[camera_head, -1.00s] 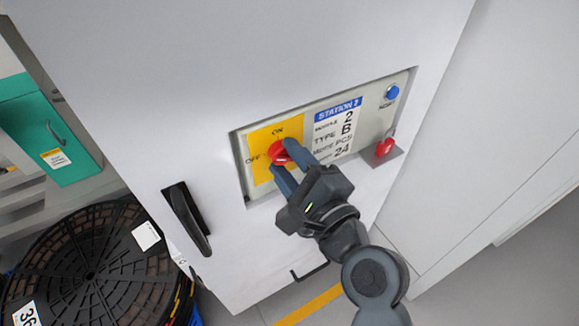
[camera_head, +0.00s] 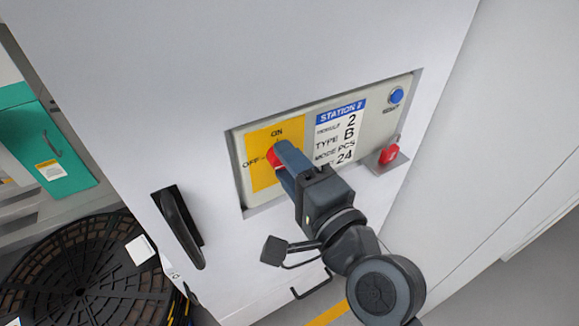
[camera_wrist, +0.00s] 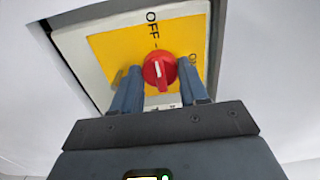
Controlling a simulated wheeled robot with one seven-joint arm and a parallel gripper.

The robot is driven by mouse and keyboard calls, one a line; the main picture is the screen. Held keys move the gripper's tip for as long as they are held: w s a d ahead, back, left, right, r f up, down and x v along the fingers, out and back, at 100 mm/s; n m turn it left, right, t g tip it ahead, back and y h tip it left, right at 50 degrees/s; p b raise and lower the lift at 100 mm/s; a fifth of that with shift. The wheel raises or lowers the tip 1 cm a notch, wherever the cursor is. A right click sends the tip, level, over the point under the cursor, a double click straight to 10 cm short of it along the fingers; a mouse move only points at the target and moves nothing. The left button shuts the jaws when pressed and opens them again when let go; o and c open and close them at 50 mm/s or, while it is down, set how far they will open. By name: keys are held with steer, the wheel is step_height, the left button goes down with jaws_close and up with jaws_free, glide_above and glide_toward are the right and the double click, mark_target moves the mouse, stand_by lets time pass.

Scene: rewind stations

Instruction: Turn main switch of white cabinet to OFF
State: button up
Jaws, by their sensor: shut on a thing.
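The white cabinet (camera_head: 330,60) has a recessed panel with a yellow plate (camera_head: 293,130) marked ON and OFF. The main switch, a red round knob (camera_head: 272,157), sits on that plate, partly hidden by my fingers in the head view. In the wrist view the knob (camera_wrist: 160,70) shows a white mark lying roughly along the line to the OFF label (camera_wrist: 152,27); I cannot tell which end is the pointer. My gripper (camera_head: 282,160) has its blue-grey fingers on both sides of the knob and is shut on it; in the wrist view the gripper (camera_wrist: 158,80) straddles it.
A blue button (camera_head: 396,95) and a red padlock-like piece (camera_head: 389,153) are at the panel's right. A black door handle (camera_head: 180,228) is left of my wrist. A black reel (camera_head: 85,275) and a teal box (camera_head: 45,140) stand farther left.

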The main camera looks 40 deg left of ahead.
steer(key=shift+f, duration=0.1)
steer(key=o, duration=1)
steer(key=shift+o, duration=0.3)
steer(key=shift+d+f, duration=0.1)
